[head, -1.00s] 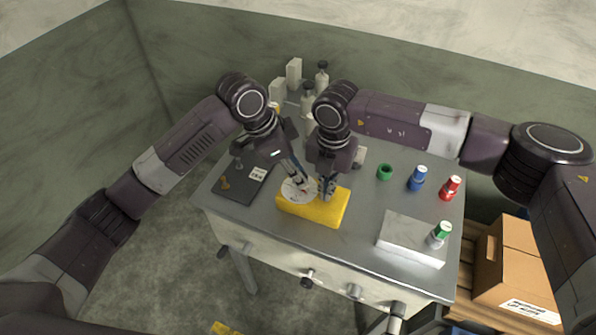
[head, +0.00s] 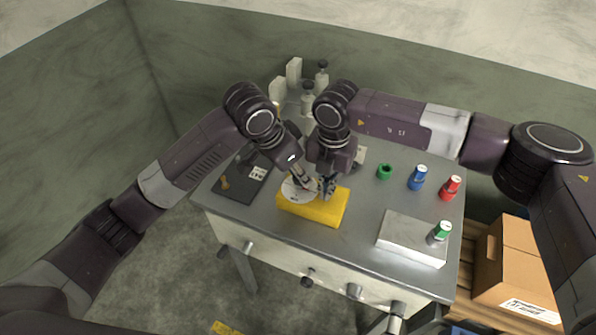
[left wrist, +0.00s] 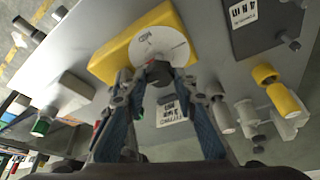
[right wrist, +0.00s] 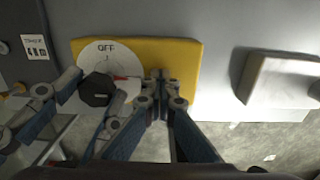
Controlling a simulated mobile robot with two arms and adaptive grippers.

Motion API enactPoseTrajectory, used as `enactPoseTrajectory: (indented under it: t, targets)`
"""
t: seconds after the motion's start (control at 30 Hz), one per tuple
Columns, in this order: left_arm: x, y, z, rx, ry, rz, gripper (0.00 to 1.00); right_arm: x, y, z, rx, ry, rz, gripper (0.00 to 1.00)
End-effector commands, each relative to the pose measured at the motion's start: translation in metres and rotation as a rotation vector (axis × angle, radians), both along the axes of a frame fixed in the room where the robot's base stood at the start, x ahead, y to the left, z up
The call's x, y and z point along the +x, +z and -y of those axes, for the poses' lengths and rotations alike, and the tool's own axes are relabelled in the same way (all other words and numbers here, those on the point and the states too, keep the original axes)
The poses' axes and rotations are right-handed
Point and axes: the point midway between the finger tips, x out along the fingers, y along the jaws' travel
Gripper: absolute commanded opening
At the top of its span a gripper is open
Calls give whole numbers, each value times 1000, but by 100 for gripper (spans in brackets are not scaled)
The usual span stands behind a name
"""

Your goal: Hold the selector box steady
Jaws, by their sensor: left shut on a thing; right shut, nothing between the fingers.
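The selector box (head: 318,212) is a yellow block on the grey metal table, with a white dial (head: 293,191) on it. In the right wrist view the dial (right wrist: 88,57) reads OFF and carries a black knob (right wrist: 97,90) and a red mark beside it. My left gripper (left wrist: 155,75) is shut on the knob, one finger on each side. My right gripper (right wrist: 160,82) is shut and empty, its fingertips together over the yellow face right of the dial. I cannot tell whether they press on it. In the head view both grippers are close together and hide part of the box.
A dark plate (head: 240,187) lies left of the box. Pale bottles (head: 308,100) stand behind.

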Motion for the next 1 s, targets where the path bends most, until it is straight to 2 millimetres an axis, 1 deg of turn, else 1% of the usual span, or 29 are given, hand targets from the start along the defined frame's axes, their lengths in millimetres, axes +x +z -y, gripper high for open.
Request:
enactPoseTrajectory:
  t: [0.03, 0.07, 0.1, 0.23, 0.5, 0.63, 0.77, 1.0]
  targets:
    - [-3, -2, 2, -3, -7, -6, 2, -2, -7, 4, -9, -3, -5, 0]
    - [-3, -2, 2, -3, -7, -6, 2, -2, -7, 4, -9, -3, -5, 0]
    - [-3, -2, 2, -3, -7, -6, 31, -2, -7, 4, -9, -3, -5, 0]
    - [-2, -2, 2, -2, -6, -5, 44, -2, -7, 4, -9, -3, -5, 0]
    - [-1, 0, 1, -2, -4, -2, 44, -2, -7, 4, -9, -3, -7, 0]
    - [-3, 9, -2, -3, -4, 0, 44, -2, -7, 3, -9, -2, -8, 0]
    - [-9, 31, -8, -2, -5, 3, 44, -3, -7, 4, -9, -2, -8, 0]
    - [-24, 78, -23, -2, -5, 4, 44, -3, -7, 3, -9, -2, -8, 0]
